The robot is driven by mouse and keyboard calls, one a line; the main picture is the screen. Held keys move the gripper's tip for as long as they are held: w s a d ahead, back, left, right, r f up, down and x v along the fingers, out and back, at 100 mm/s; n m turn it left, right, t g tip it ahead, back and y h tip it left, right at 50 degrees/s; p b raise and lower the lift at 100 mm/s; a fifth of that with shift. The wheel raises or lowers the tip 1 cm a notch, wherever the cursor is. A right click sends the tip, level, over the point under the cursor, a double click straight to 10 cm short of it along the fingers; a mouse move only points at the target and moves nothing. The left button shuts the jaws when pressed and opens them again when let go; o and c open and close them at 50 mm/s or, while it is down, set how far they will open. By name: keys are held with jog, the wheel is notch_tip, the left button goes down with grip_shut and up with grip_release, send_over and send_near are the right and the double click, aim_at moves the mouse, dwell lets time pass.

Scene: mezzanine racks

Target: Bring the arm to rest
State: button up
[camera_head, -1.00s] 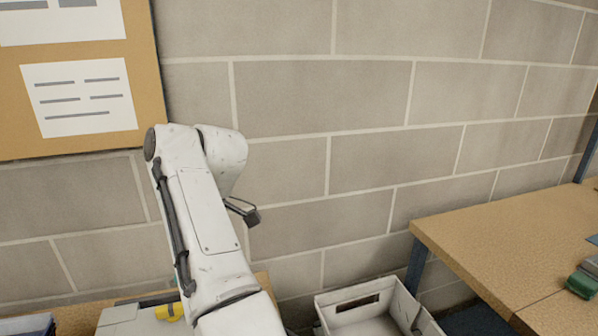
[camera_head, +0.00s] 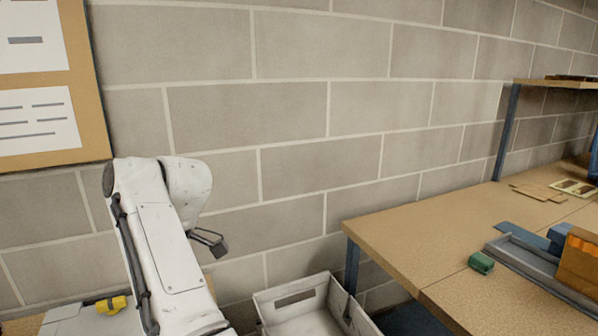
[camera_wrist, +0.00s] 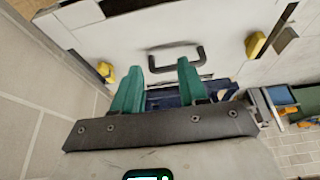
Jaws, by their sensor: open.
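My arm (camera_head: 155,235) is raised and bent in front of the block wall in the head view, at the lower left. My gripper (camera_wrist: 158,82) shows in the wrist view with two green fingers apart and nothing between them. Beyond the fingers is a light grey case with a dark handle (camera_wrist: 176,58) and yellow latches (camera_wrist: 256,44). In the head view the fingers are hidden or too small to make out.
A white bin (camera_head: 300,300) stands right of my arm. A wooden table (camera_head: 400,225) at the right bears a green block (camera_head: 481,262), a grey rail and an orange-brown box (camera_head: 580,262). A notice board (camera_head: 75,100) hangs on the wall at left. A yellow-latched grey case (camera_head: 75,318) lies lower left.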

jog(key=w+d+f+m+t, duration=0.1)
jog(key=w+d+f+m, duration=0.15)
jog(key=d+f, duration=0.5)
jog(key=w+d+f+m+t, duration=0.1)
jog(key=d+f+m, duration=0.3)
jog(key=d+f, duration=0.35)
jog(key=s+d+f+m+t, duration=0.1)
jog(key=s+d+f+m, duration=0.2)
jog(key=d, duration=0.4)
jog(key=s+d+f+m+t, duration=0.1)
jog(key=s+d+f+m, duration=0.15)
jog(key=d+f, duration=0.4)
jog(key=s+d+m+t+h, duration=0.35)
jog(key=s+d+m, duration=0.75)
jog(key=s+d, duration=1.05)
jog(key=s+d+f+g, duration=0.1)
jog(key=s+f+g, duration=0.3)
jog(key=s, duration=0.6)
notch_tip(320, 180, down, 2)
jog(key=shift+s+d+f+g+h, duration=0.1)
jog(key=shift+s+d+g+h, duration=0.05)
jog(key=shift+d+g+h, duration=0.25)
